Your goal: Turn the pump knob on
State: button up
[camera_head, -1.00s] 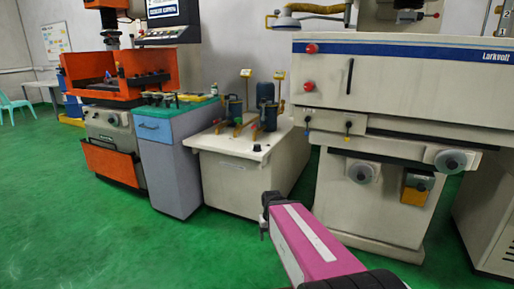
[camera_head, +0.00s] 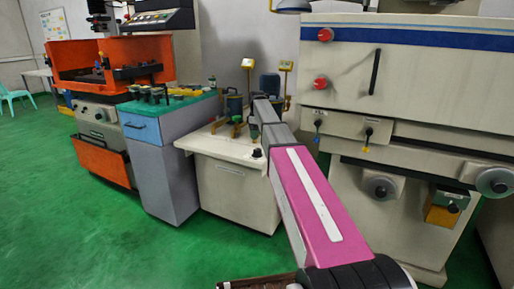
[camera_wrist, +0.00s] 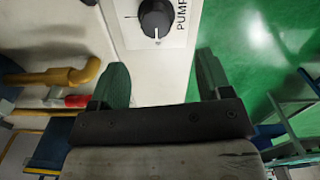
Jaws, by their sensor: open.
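The pump knob is a round black knob with a white pointer line. In the wrist view the knob (camera_wrist: 155,18) sits at the top, on a white plate beside the word "PUMP". Its pointer line faces the bottom of the picture, toward my gripper. In the head view the knob (camera_head: 257,153) is near the front right corner of the low cream cabinet (camera_head: 215,148). My gripper (camera_wrist: 163,77) is open and empty, its two green fingers spread wide. The knob is beyond the fingertips, apart from them. In the head view my arm hides part of the cabinet top.
Pumps with yellow pipes (camera_wrist: 75,75) and a red handle (camera_wrist: 75,101) stand left of my fingers in the wrist view. A large cream machine (camera_head: 400,85) is right of my arm. A blue-grey cabinet (camera_head: 165,170) stands left. Green floor is open in front.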

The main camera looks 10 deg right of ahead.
aim_at(257, 150)
jog(key=f, duration=1)
jog(key=shift+w+f, duration=0.15)
jog(key=shift+w, duration=0.15)
jog(key=c, duration=0.9)
